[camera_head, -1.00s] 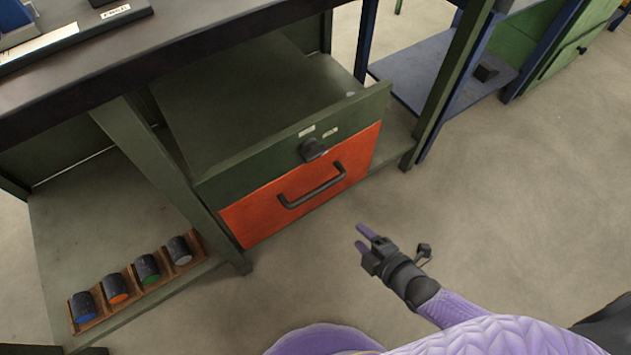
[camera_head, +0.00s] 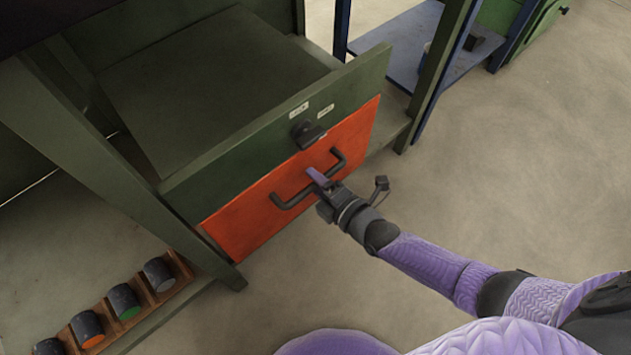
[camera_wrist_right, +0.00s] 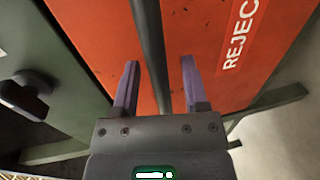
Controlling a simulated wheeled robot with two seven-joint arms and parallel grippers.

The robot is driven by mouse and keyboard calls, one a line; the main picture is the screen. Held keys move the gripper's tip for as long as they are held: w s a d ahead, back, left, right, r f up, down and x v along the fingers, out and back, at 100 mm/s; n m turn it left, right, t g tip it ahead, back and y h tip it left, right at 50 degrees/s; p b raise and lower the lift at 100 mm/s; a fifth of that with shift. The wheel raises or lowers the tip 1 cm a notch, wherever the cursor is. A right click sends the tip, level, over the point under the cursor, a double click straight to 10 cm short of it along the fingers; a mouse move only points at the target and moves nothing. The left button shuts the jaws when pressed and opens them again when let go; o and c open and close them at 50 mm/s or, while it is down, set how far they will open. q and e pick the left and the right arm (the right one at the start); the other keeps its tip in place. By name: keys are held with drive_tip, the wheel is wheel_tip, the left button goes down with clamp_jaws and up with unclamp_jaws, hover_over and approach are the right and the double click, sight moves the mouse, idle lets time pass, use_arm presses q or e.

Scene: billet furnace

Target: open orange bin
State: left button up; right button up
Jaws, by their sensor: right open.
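The orange bin (camera_head: 245,219) is the lower front of the green cabinet, below a green drawer front, and looks closed. Its dark bar handle (camera_head: 281,202) runs across the orange front. In the right wrist view the orange front (camera_wrist_right: 98,35) carries a white "REJEC" label, and the handle (camera_wrist_right: 150,45) passes between my fingers. My right gripper (camera_head: 317,178) is at the handle in the head view. It is open, with one purple finger on each side of the bar, in the right wrist view (camera_wrist_right: 160,85). My left gripper is not in view.
The green drawer front (camera_head: 285,125) with a dark knob (camera_head: 307,134) is just above the bin. A wooden rack (camera_head: 150,301) with several dark cylinders stands on the lower shelf at left. The floor (camera_head: 520,170) at right is clear.

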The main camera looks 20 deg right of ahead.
drive_tip(key=shift+w, duration=0.15)
drive_tip(key=shift+c, duration=0.3)
clamp_jaws()
idle(1.1)
